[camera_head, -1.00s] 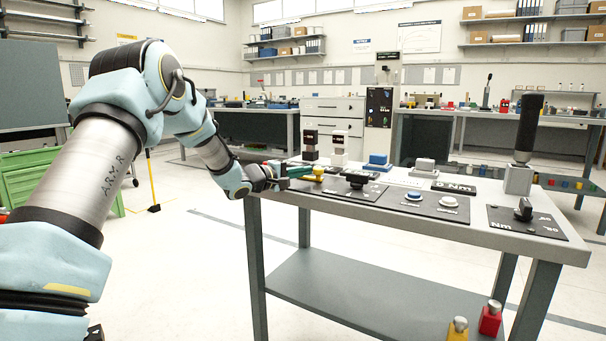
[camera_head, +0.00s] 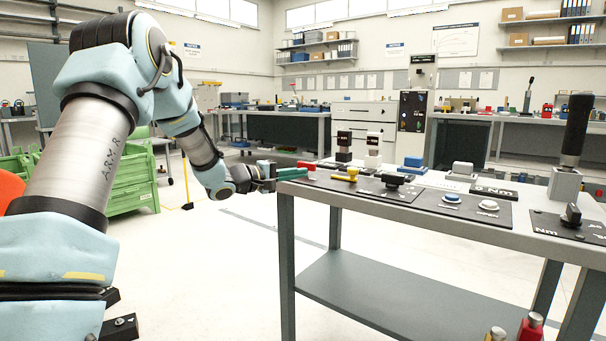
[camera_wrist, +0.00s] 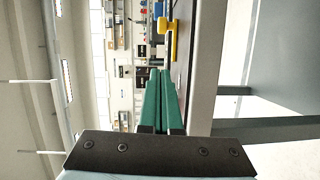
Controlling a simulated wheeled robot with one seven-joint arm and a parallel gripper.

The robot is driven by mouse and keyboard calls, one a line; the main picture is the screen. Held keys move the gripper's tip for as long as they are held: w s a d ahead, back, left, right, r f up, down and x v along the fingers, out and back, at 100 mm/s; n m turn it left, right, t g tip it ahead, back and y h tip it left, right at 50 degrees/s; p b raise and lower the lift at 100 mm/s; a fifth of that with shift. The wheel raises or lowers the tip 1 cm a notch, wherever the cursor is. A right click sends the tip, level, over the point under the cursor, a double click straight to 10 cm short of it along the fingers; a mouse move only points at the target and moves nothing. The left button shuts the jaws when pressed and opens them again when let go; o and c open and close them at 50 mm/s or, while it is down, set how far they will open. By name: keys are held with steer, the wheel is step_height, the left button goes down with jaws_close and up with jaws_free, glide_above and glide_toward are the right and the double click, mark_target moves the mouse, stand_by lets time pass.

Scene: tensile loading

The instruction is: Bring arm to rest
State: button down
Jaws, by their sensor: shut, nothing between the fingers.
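My gripper (camera_head: 290,173) is at the near left corner of the grey worktable (camera_head: 265,187), with my arm stretched out from the left. Its green fingers are shut together with nothing between them, as the wrist view (camera_wrist: 159,100) also shows. The fingertips point toward a red part (camera_head: 307,165) and a yellow handle (camera_head: 345,174) on the tabletop. In the wrist view the yellow handle (camera_wrist: 172,40) is just beyond the fingertips, to their right. I cannot tell whether the fingers touch the red part.
The table holds a black knob (camera_head: 396,180), a blue button (camera_head: 452,197), a white button (camera_head: 488,206) and an upright black-handled lever (camera_head: 577,130). Green bins (camera_head: 130,185) stand behind my arm. The floor left of the table is open.

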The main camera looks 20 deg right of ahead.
steer(key=shift+s, duration=0.1)
stand_by(0.3)
steer(key=s+a+f+m+g+y, duration=0.1)
steer(key=s+a+f+g+y, duration=0.2)
steer(key=s+a+f+y, duration=0.35)
steer(key=s+a+f+m+y, duration=0.1)
steer(key=s+a+f+y, duration=0.15)
steer(key=s+a, duration=0.6)
steer(key=s+a+f+t+y, duration=0.1)
steer(key=s+a+f+y, duration=0.2)
steer(key=a, duration=1.1)
steer(key=s+a+f+m+y, duration=0.15)
steer(key=s+a+y, duration=0.35)
steer(key=a, duration=0.6)
step_height(320, 180, up, 27)
steer(key=p, duration=2.7)
steer(key=shift+s+a+r+n, duration=0.2)
steer(key=shift+a+n, duration=0.1)
steer(key=shift+n, duration=0.05)
